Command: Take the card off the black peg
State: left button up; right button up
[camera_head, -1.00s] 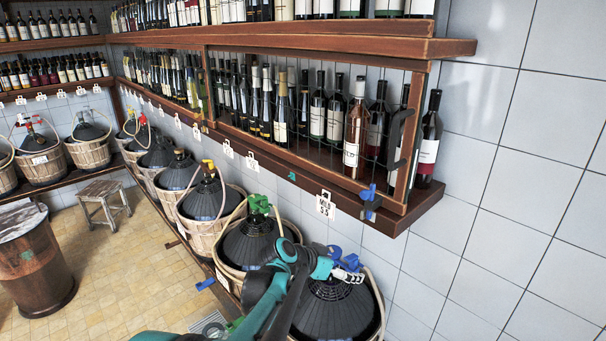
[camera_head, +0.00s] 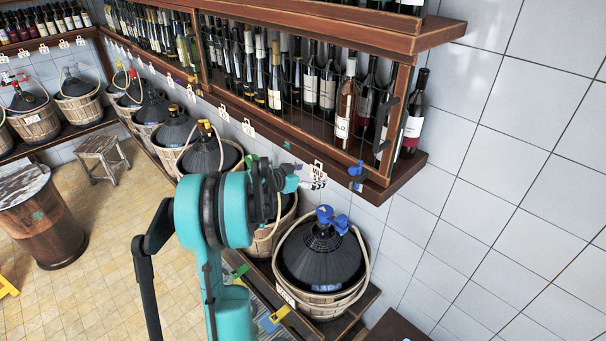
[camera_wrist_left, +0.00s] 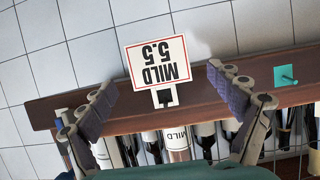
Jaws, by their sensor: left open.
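The card (camera_wrist_left: 157,62), white with a red border, reads "MILD 5.5" upside down in the left wrist view. It hangs at the black peg (camera_wrist_left: 165,98) on the brown shelf edge. In the head view the card (camera_head: 318,172) shows on the shelf edge, just beyond my left gripper (camera_head: 303,184), which is partly hidden by my teal arm. In the left wrist view my left gripper (camera_wrist_left: 162,82) is open, one finger on each side of the card and peg. The fingers look apart from the card. My right gripper is not in view.
A green peg (camera_wrist_left: 286,75) sits on the shelf edge beside the card. A blue fitting (camera_head: 357,172) is at the shelf's right end. Bottles (camera_head: 310,82) stand behind the wire front. A demijohn (camera_head: 318,258) in a basket stands below. The tiled wall at right is bare.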

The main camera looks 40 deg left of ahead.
pick_arm(q)
jog(key=shift+w+f, duration=0.25)
jog(key=shift+w, duration=0.35)
jog(key=shift+d, duration=0.1)
jog(key=c, duration=1.2)
jog(key=shift+r, duration=0.35)
jog(key=shift+s, duration=0.2)
jog(key=shift+f+b+v, duration=0.2)
jog(key=shift+b+v, duration=0.1)
jog(key=shift+v, duration=1.05)
jog(key=shift+s, duration=0.2)
